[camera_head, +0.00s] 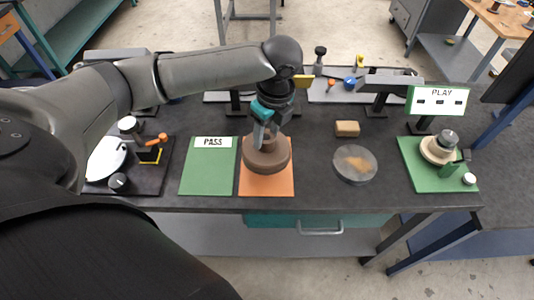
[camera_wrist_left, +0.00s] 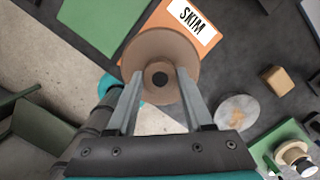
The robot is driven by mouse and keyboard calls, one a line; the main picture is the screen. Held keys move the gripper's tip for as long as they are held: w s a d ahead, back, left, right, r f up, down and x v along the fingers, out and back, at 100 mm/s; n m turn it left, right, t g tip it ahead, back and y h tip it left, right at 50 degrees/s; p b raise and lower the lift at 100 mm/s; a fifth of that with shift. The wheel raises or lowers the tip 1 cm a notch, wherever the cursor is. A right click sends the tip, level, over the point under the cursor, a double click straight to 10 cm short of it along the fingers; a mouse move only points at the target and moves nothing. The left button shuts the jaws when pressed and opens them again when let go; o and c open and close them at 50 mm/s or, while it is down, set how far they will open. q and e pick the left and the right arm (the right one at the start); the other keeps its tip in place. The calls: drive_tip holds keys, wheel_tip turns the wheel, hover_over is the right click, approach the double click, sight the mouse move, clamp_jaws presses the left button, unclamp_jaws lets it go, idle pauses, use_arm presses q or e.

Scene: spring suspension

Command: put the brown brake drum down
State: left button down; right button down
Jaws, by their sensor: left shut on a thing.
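The brown brake drum (camera_head: 266,163), a round piece with a raised hub, is over the orange mat (camera_head: 284,187) in the head view. My left gripper (camera_head: 267,142) points down and is shut on its hub. In the left wrist view the drum (camera_wrist_left: 160,47) sits between the two fingers (camera_wrist_left: 160,78), around a dark centre hole, and covers the near part of the orange mat (camera_wrist_left: 208,37) labelled SKIM. I cannot tell whether the drum touches the mat. The right gripper is not in view.
A green PASS mat (camera_head: 208,175) lies left of the orange mat. A grey disc (camera_head: 355,165) with a rusty patch and a tan block (camera_head: 347,128) are to the right. A green PLAY station (camera_head: 418,180) stands farther right. A dark fixture (camera_head: 120,182) is at left.

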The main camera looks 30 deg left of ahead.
sight(267, 154)
use_arm(q)
wheel_tip(267, 154, down, 3)
drive_tip(key=shift+r, duration=0.1)
drive_tip(key=shift+f+b, duration=0.45)
drive_tip(key=shift+f, duration=1.7)
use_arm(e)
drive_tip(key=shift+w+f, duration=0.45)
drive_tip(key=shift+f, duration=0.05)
use_arm(q)
drive_tip(key=shift+f, duration=0.15)
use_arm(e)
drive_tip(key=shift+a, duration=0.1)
use_arm(q)
drive_tip(key=shift+c, duration=1.5)
unclamp_jaws()
drive_tip(key=r, duration=0.4)
drive_tip(key=d+r+p, duration=0.1)
drive_tip(key=r, duration=0.7)
drive_tip(key=shift+s+d+p, duration=0.2)
drive_tip(key=shift+d+p, duration=0.15)
drive_tip(key=shift+d, duration=0.05)
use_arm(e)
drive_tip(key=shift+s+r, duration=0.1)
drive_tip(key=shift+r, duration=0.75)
